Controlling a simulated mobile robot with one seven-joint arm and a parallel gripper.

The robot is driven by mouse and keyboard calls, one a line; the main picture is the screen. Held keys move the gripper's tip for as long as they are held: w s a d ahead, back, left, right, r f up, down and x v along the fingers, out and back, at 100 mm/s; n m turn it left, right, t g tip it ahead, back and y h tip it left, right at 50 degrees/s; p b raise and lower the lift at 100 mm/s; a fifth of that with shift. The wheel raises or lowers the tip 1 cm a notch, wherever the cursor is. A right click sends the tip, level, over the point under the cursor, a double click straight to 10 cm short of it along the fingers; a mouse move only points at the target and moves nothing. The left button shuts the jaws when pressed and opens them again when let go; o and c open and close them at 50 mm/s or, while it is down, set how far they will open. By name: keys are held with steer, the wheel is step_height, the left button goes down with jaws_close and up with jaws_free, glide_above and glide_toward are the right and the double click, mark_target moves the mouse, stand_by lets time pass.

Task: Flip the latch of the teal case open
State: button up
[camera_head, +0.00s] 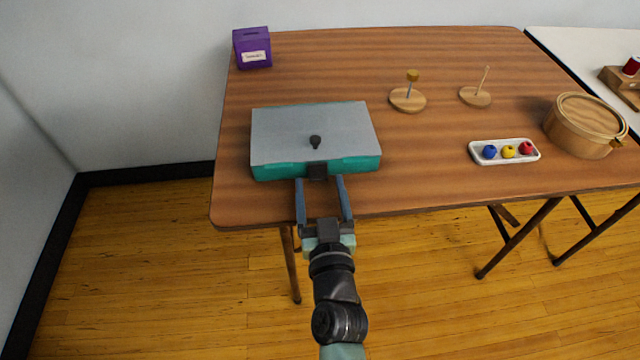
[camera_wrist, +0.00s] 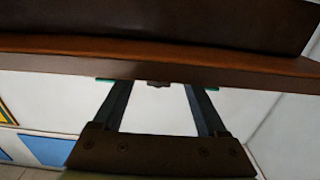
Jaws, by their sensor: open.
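The teal case (camera_head: 215,0) is not at the picture's edge but lies flat near the table's front left edge, with a grey lid (camera_head: 280,125) that is down. A dark knob (camera_head: 315,142) stands on the lid. The dark latch (camera_head: 317,171) is at the middle of the case's front. My gripper (camera_head: 321,181) is open and empty, its two blue-grey fingers pointing at the case front, one to each side of the latch. I cannot tell if they touch the case. In the wrist view, the open gripper (camera_wrist: 158,88) frames a small dark piece (camera_wrist: 158,84), seemingly the latch, between teal slivers.
The wooden table (camera_head: 430,190) also holds a purple box (camera_head: 252,48), two round wooden stands, a white tray (camera_head: 474,160) with coloured balls and a round wooden box (camera_head: 577,135). A white table stands at right.

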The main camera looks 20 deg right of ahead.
steer(key=shift+w, duration=0.3)
steer(key=shift+c, duration=0.3)
jaws_close()
